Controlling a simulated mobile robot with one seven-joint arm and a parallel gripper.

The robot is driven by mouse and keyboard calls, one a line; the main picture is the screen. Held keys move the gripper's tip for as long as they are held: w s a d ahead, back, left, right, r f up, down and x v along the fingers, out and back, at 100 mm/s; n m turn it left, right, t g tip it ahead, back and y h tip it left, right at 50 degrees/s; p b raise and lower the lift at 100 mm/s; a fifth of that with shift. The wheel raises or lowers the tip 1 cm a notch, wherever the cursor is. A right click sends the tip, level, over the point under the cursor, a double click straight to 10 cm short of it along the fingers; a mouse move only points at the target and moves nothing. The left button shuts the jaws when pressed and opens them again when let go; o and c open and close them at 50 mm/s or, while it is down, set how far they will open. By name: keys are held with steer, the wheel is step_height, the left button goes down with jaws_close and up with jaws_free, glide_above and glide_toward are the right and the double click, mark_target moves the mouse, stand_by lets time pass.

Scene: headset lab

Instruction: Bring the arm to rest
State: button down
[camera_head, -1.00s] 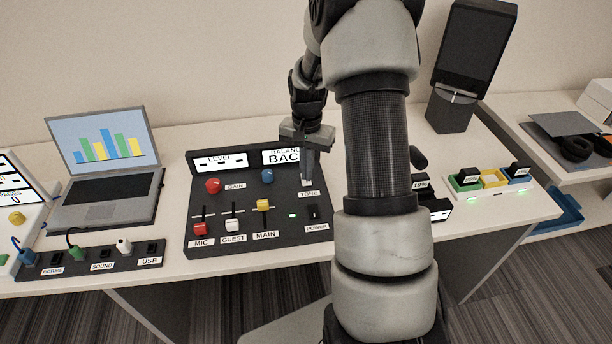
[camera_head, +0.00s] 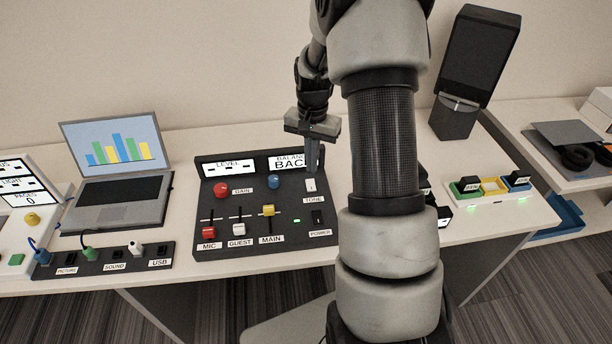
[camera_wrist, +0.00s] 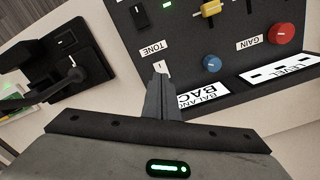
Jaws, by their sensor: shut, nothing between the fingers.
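My gripper (camera_head: 312,160) is shut and empty. In the head view it hangs above the upper right part of the black sound panel (camera_head: 210,246), in front of the BALANCE display (camera_head: 286,162). I cannot tell the exact gap, but the switch shows clear of the fingers in the head view. My arm crosses the right middle of the head view and hides part of the table.
The panel carries a red knob (camera_head: 221,190), a blue knob (camera_head: 273,182) and several sliders. A laptop (camera_head: 115,165) and a socket strip (camera_head: 105,262) stand to the left. A dark screen (camera_head: 478,55) and a charging dock (camera_head: 490,190) stand to the right. The wall is behind.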

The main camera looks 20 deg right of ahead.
steer(key=s+a+r+n+t+p, duration=0.1)
steer(key=a+r+p, duration=0.1)
steer(key=r, duration=0.5)
steer(key=s+a+r+n+p, duration=0.1)
steer(key=s+a+r, duration=0.1)
steer(key=r, duration=0.5)
steer(key=s+a+r+n+t+p, duration=0.2)
steer(key=s+a+r, duration=0.3)
steer(key=s+r, duration=0.5)
steer(key=s+a+r+n+t+p, duration=0.2)
steer(key=s+a+r+n+p, duration=0.2)
steer(key=s+r, duration=0.5)
steer(key=shift+s+a+r+n+t+p, duration=0.3)
steer(key=shift+s+a+r+n+p, duration=0.15)
steer(key=shift+a+n, duration=0.2)
